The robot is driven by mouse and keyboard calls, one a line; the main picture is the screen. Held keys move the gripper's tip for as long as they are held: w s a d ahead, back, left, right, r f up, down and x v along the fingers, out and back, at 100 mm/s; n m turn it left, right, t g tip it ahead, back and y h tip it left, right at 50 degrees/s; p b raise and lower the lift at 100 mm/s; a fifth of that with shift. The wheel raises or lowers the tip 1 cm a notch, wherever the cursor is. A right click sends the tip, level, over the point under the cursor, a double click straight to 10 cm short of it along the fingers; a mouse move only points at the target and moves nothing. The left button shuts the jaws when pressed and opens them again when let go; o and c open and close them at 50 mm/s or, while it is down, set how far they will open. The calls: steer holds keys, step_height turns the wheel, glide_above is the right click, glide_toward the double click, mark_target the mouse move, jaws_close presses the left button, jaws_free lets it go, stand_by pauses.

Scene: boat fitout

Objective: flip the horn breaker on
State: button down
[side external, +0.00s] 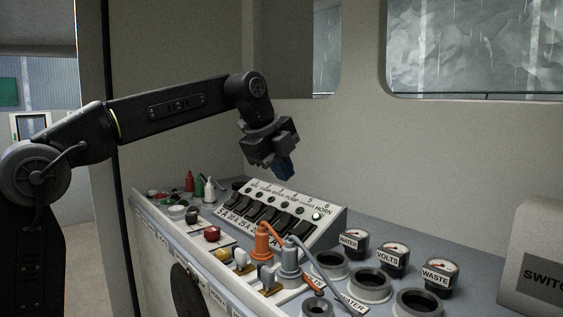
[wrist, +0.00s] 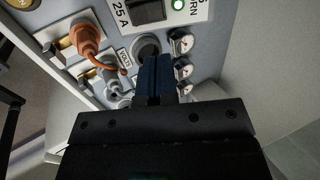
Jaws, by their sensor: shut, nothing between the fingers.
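The grey sloped breaker panel (side external: 335,226) carries a row of black rocker switches. The horn breaker (side external: 301,230) is the rightmost rocker, under the label HORN, and the lamp (side external: 317,216) above it glows; the other lamps look dark. The fingers also show in the wrist view (wrist: 154,64), short of the rocker.
An orange plug (side external: 262,243) and a grey plug (side external: 289,258) with cables stand in front of the panel. Round gauges (side external: 392,256) and dark round sockets (side external: 371,281) lie to the right. Small bottles (side external: 198,185) stand to the left. A wall rises behind the console.

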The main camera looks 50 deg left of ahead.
steer(key=shift+s+r, duration=0.15)
steer(key=shift+r, duration=0.7)
steer(key=shift+s, duration=0.1)
